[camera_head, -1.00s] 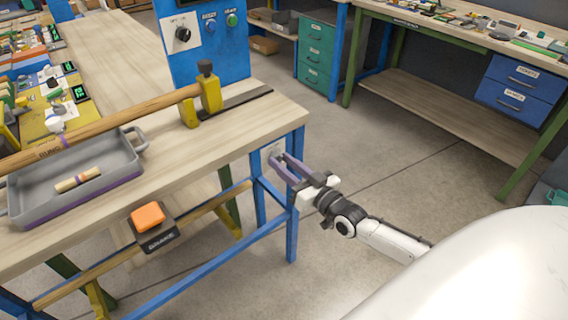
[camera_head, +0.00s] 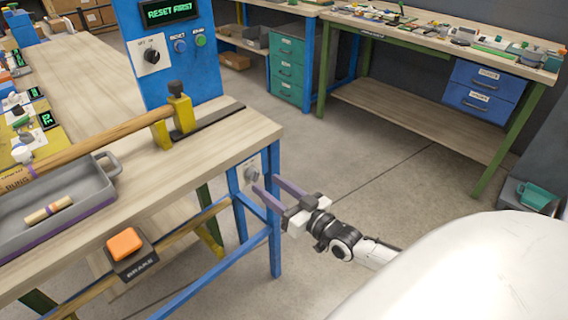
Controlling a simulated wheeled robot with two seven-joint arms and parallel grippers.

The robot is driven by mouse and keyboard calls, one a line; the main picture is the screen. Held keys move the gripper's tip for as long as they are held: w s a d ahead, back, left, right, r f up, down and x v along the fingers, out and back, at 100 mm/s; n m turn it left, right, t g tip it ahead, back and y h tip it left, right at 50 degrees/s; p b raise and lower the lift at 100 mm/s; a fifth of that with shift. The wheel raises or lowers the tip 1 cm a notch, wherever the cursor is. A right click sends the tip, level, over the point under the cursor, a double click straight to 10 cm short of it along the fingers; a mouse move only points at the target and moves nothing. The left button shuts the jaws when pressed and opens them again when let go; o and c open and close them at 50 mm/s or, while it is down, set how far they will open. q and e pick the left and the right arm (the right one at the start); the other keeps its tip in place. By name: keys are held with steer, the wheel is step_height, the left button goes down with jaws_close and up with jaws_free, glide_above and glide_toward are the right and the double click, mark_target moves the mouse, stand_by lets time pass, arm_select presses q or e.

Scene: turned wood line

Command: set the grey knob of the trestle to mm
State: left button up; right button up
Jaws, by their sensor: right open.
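The grey knob (camera_head: 251,174) sits on a light plate on the blue end frame of the trestle (camera_head: 274,225), under the wooden top. Its marks are too small to read, so I cannot tell its setting. My right gripper (camera_head: 265,184) is open and empty, with its two purple-grey fingers pointing at the end frame. The fingertips are just right of and below the knob in the picture. I cannot tell whether they touch anything. My left gripper is not in view.
A blue panel (camera_head: 172,75) carries a black dial (camera_head: 152,56) and a display (camera_head: 169,11) reading "RESET FIRST". An orange brake button (camera_head: 124,243) is on the front rail. A wooden spindle (camera_head: 100,141) and grey tray (camera_head: 92,203) are on the top.

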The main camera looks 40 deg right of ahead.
steer(key=s, duration=0.6)
steer(key=shift+d, duration=0.25)
steer(key=s+a+f+n+g+y, duration=0.1)
steer(key=s+a+f+n+g, duration=0.2)
steer(key=s+a+f+g, duration=0.6)
steer(key=s+a+f, duration=0.7)
steer(key=s+a, duration=0.1)
steer(key=a, duration=0.2)
steer(key=shift+s+a+g, duration=0.25)
steer(key=shift+s+g, duration=0.05)
stand_by(0.9)
